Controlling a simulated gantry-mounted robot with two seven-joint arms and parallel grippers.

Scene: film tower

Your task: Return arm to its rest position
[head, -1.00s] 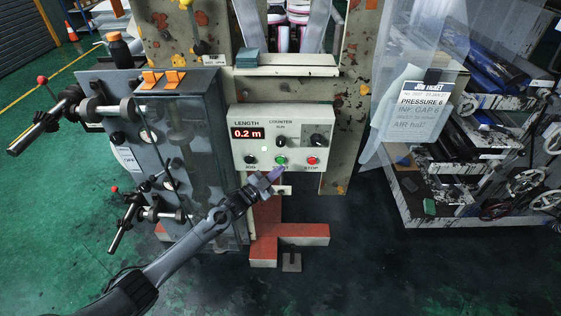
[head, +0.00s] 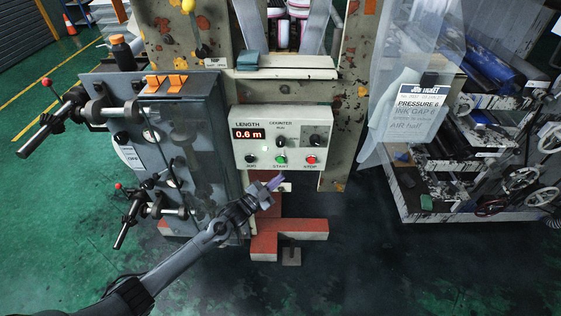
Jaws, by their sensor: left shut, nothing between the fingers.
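My left gripper (head: 270,188) is shut and empty, with its arm coming in from the lower left. It is below and in front of the control box (head: 281,143) and looks apart from it. The box's length display (head: 248,133) reads 0.6 m. The green START button (head: 281,160) and the red STOP button (head: 310,160) are uncovered, with a black JOG knob (head: 250,158) at their left. My right gripper is not in view.
A grey cabinet (head: 207,130) with levers (head: 45,132) sticking out stands left of the box. Red blocks (head: 290,227) lie on the floor below. A job ticket (head: 416,108) hangs at the right, before a rack of rollers. The dark floor at lower right is clear.

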